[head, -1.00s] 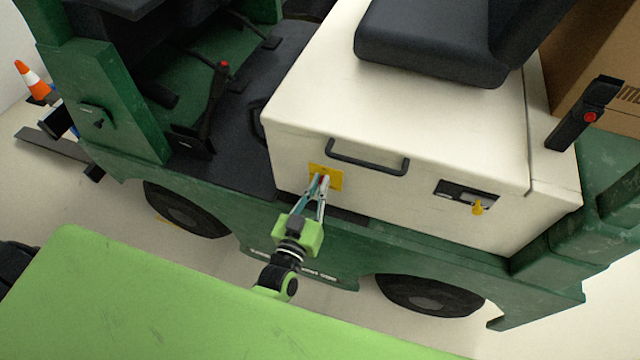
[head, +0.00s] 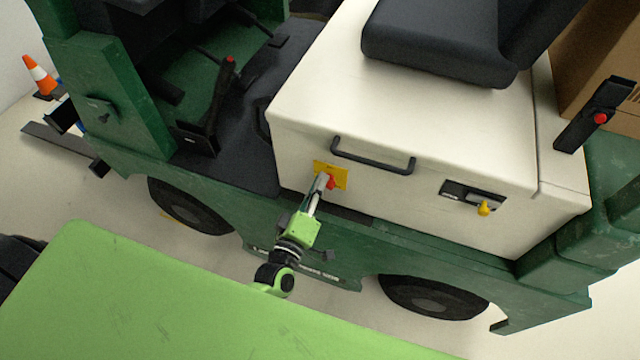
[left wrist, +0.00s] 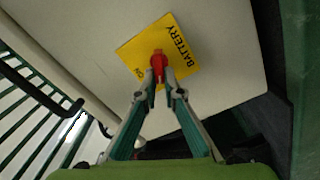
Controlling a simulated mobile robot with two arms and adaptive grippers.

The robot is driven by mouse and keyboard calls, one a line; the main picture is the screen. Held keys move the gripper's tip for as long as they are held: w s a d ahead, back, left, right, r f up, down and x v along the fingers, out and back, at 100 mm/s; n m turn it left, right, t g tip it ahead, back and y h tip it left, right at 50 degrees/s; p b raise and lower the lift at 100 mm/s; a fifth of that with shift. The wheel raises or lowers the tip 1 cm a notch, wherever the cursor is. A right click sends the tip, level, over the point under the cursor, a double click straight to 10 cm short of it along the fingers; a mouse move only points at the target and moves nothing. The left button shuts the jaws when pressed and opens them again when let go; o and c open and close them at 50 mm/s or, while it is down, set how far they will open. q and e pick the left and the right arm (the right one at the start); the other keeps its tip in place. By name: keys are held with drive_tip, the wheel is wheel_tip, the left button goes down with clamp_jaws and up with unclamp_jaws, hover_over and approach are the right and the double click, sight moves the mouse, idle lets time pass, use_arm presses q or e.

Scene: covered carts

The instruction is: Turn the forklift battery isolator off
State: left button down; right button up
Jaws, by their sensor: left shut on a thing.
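The battery isolator is a red switch handle (head: 332,184) on a yellow plate (head: 321,167) on the forklift's cream side panel. My left gripper (head: 325,180) is at the plate, its fingers seen nearly edge-on in the head view. In the left wrist view the red handle (left wrist: 158,64) stands between the fingertips, and my left gripper (left wrist: 160,82) is shut on it. The yellow plate (left wrist: 132,50), printed "BATTERY", looks tilted relative to the fingers. The fingertips hide the handle's lower part. My right gripper is not in view.
A black grab handle (head: 372,160) is just above and right of the plate. A black panel with a yellow key (head: 484,208) is further right. The green forklift body (head: 345,235) runs below the plate. A traffic cone (head: 38,72) stands far left.

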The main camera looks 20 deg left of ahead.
use_arm(q)
drive_tip(key=n+b, duration=0.1)
drive_tip(key=n, duration=0.1)
drive_tip(key=n+b, duration=0.1)
drive_tip(key=n, duration=0.2)
drive_tip(key=shift+a+f+n, duration=0.15)
drive_tip(key=shift+f+n, duration=0.15)
drive_tip(key=shift+f, duration=0.1)
idle(0.3)
drive_tip(key=c, duration=2.2)
unclamp_jaws()
drive_tip(key=shift+o, duration=0.2)
drive_tip(key=s, duration=1.2)
drive_tip(key=shift+a, duration=0.2)
